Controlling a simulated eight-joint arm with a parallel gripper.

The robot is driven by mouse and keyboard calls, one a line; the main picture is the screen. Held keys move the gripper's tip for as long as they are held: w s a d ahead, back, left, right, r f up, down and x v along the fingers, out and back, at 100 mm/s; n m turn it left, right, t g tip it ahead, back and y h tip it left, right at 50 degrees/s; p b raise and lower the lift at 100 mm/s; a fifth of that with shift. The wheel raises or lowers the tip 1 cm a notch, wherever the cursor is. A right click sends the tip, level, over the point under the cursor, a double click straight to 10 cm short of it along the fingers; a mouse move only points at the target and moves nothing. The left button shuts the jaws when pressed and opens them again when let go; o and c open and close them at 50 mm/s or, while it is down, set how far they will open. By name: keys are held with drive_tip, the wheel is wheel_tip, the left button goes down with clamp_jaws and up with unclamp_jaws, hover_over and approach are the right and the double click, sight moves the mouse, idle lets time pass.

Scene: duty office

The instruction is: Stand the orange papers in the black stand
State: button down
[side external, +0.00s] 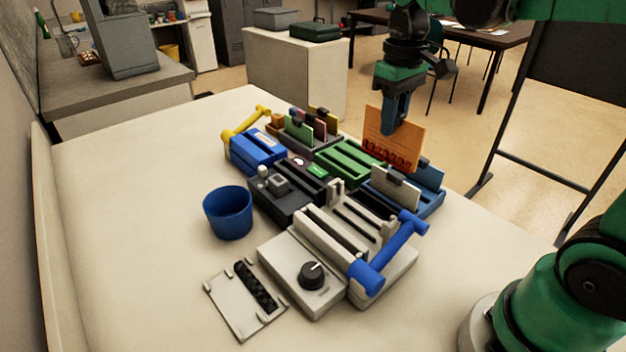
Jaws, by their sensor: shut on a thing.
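The orange papers (408,146) are an upright sheet with dark red marks along the lower edge. My gripper (390,128) points down and is shut on the upper part of the papers. The papers are held above the right back of the cluster of stands, behind the grey card in the blue stand. Whether their lower edge touches anything is hard to tell. A black stand (308,180) with slots and a small green label lies in the middle of the cluster, left of the papers and apart from them.
A green slotted stand (352,163) lies beside the black one. A blue stand (430,196) holds a grey card (395,190). A grey device (345,240) with a blue handle is in front. A blue cup (228,213) stands left. The table's left side is clear.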

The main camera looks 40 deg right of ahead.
sight(387, 158)
drive_tip(key=shift+f, duration=6.25)
drive_tip(key=c, duration=0.6)
unclamp_jaws()
drive_tip(key=shift+c, duration=0.2)
drive_tip(key=shift+r, duration=4.5)
drive_tip(key=s+a+f+t, duration=0.1)
drive_tip(key=s+a+t, duration=0.1)
drive_tip(key=a+t, duration=0.4)
drive_tip(key=shift+s+t, duration=0.4)
drive_tip(key=shift+t, duration=0.2)
